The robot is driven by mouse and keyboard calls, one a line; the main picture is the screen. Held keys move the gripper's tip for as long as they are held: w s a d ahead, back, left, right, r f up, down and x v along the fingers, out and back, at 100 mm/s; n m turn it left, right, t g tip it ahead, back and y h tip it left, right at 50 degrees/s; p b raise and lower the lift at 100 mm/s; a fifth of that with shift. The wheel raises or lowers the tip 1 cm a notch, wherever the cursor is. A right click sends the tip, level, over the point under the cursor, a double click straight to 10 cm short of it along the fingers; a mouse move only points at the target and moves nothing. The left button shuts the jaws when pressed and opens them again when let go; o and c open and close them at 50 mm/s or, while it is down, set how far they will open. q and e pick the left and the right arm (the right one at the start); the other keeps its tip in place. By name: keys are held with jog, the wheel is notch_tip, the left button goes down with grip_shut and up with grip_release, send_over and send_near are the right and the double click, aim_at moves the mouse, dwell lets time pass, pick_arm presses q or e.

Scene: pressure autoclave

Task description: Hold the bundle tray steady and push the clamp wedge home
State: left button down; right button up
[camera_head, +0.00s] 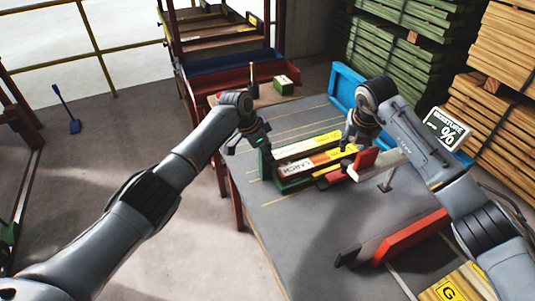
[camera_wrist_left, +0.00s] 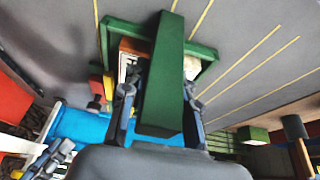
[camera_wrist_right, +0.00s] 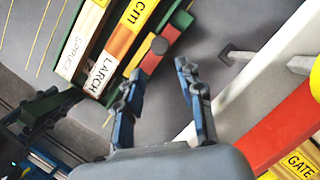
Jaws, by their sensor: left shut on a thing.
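The green bundle tray (camera_head: 293,184) lies on the grey bench with labelled boards in it, one marked LARCH (camera_wrist_right: 102,75) and one marked SPRUCE (camera_wrist_right: 75,52). My left gripper (camera_wrist_left: 158,92) is shut on a green upright part of the tray (camera_wrist_left: 163,75) at its left end. My right gripper (camera_wrist_right: 160,70) is open, its fingers spread and empty. A small red block with a dark spot (camera_wrist_right: 156,52), which looks like the clamp wedge, sits at the tray's near end, just ahead of the right fingertips. Whether they touch it cannot be told.
A red bar (camera_head: 412,236) lies across the bench at the near right. A MOISTURE % sign (camera_head: 446,130) stands behind my right arm. Stacked timber (camera_head: 510,110) fills the right side.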

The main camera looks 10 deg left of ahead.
jog(key=shift+a+n, duration=0.1)
jog(key=shift+n, duration=0.2)
jog(key=c, duration=0.7)
jog(key=n, duration=0.2)
jog(key=a+n, duration=0.1)
jog(key=n, duration=0.3)
jog(key=shift+w+a+f+n+g, duration=0.1)
jog(key=shift+a+f+n+g, duration=0.1)
jog(key=shift+f+n+g, duration=0.15)
grip_shut()
jog(key=n+g, duration=0.1)
jog(key=n, duration=2.3)
send_over(331, 176)
jog(key=shift+h, duration=0.3)
jog(key=shift+s+a+f, duration=0.1)
jog(key=shift+s+f, duration=0.05)
jog(key=shift+f, duration=1.85)
jog(key=shift+s+f, duration=0.1)
jog(key=shift+f, duration=1.85)
jog(key=shift+f, duration=0.15)
jog(key=shift+s+x, duration=0.15)
jog(key=shift+x, duration=0.6)
jog(key=shift+s+x, duration=0.15)
jog(key=shift+x, duration=0.6)
